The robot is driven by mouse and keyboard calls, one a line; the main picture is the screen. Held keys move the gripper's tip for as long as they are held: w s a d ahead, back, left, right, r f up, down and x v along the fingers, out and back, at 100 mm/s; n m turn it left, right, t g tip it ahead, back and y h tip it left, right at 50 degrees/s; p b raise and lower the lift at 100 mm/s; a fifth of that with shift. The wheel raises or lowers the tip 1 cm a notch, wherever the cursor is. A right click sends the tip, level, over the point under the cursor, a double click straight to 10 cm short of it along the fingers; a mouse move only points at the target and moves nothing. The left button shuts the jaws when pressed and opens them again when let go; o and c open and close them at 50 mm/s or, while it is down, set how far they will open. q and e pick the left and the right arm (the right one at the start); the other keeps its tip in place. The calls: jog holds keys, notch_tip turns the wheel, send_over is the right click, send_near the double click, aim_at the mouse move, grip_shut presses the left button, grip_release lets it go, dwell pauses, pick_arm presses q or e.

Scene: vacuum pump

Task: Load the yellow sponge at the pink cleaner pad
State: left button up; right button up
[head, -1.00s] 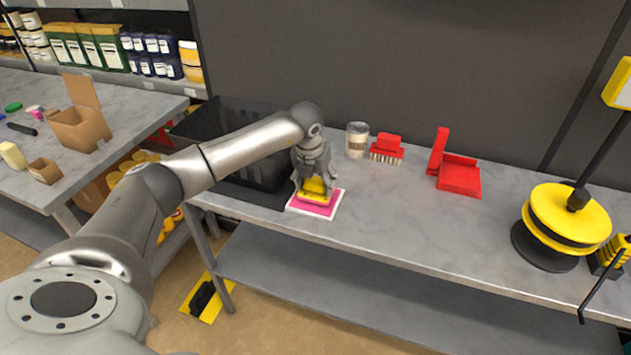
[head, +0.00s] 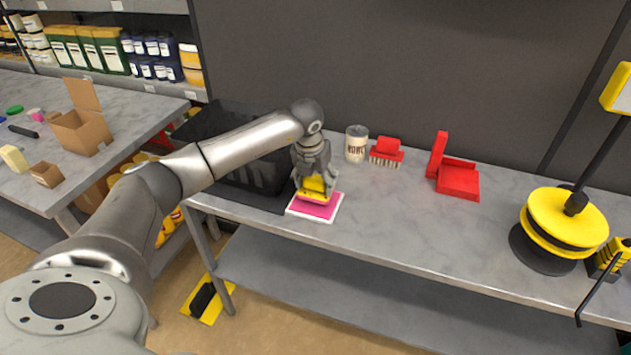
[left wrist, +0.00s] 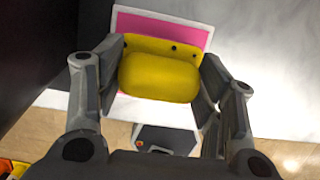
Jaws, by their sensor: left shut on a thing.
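The yellow sponge (head: 315,188) is between the fingers of my left gripper (head: 316,184), which is shut on it. In the left wrist view the sponge (left wrist: 160,75) fills the space between the two fingers (left wrist: 158,85). The pink cleaner pad (head: 314,208), with a white border, lies on the grey table below the sponge. It also shows behind the sponge in the left wrist view (left wrist: 140,26). The sponge overlaps the pad's far part in the head view; I cannot tell whether they touch. My right gripper is not in view.
A black bin (head: 245,170) stands left of the pad. A yellow and black machine (head: 565,222) is at the far right. The table's middle is clear.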

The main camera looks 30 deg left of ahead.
aim_at(317, 174)
pick_arm(q)
jog(key=shift+r+p, duration=1.3)
jog(key=shift+r, duration=1.25)
